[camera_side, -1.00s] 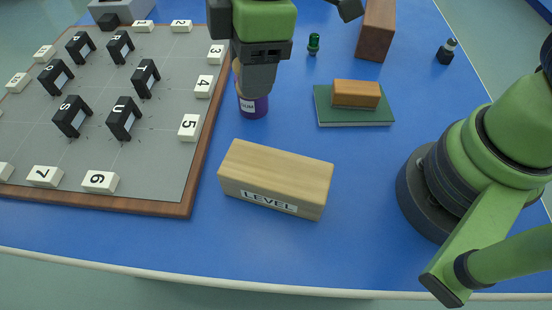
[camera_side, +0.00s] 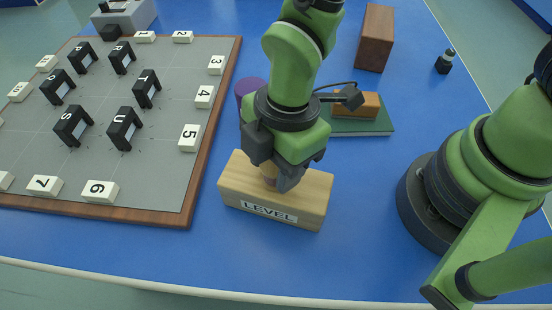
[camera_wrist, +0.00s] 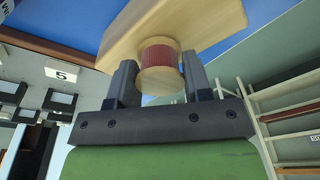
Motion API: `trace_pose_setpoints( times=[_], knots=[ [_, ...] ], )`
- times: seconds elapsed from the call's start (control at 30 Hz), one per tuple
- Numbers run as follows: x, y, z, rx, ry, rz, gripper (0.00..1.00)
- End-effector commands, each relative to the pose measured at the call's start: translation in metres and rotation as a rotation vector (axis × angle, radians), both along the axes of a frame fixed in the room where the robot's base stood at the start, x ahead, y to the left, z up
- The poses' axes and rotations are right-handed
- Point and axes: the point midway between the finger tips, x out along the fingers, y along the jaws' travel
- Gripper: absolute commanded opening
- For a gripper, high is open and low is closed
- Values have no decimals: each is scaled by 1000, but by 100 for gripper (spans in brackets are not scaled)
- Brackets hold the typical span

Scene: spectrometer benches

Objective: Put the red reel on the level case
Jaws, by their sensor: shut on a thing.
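The red reel (camera_wrist: 158,57), a red winding between pale wooden flanges, is held between the two dark fingers of my gripper (camera_wrist: 160,74) in the wrist view. In the side view my gripper (camera_side: 279,178) points down over the pale wooden level case (camera_side: 312,205), which has a "LEVEL" label on its front. The reel (camera_side: 270,172) is mostly hidden there by the fingers. Its far flange appears at or very close to the top of the case; I cannot tell whether they touch.
A purple cup (camera_side: 250,87) stands behind the case, partly hidden by my arm. A brown block on a green book (camera_side: 362,126) is behind right. A grey board (camera_side: 150,165) with black arches and numbered tiles lies left. A tall brown block (camera_side: 374,38) and small dark bottle (camera_side: 445,62) stand farther back.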

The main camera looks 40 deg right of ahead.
Motion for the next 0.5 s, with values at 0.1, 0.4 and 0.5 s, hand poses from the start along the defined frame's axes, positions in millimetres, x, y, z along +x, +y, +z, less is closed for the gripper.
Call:
trace_pose_setpoints(
  times=[0.1,0.4,0.5],
  knots=[
    [0,0,-2,0,-1,-1,23],
    [0,0,-5,0,0,0,55],
    [0,0,-4,0,0,0,71]
  ],
)
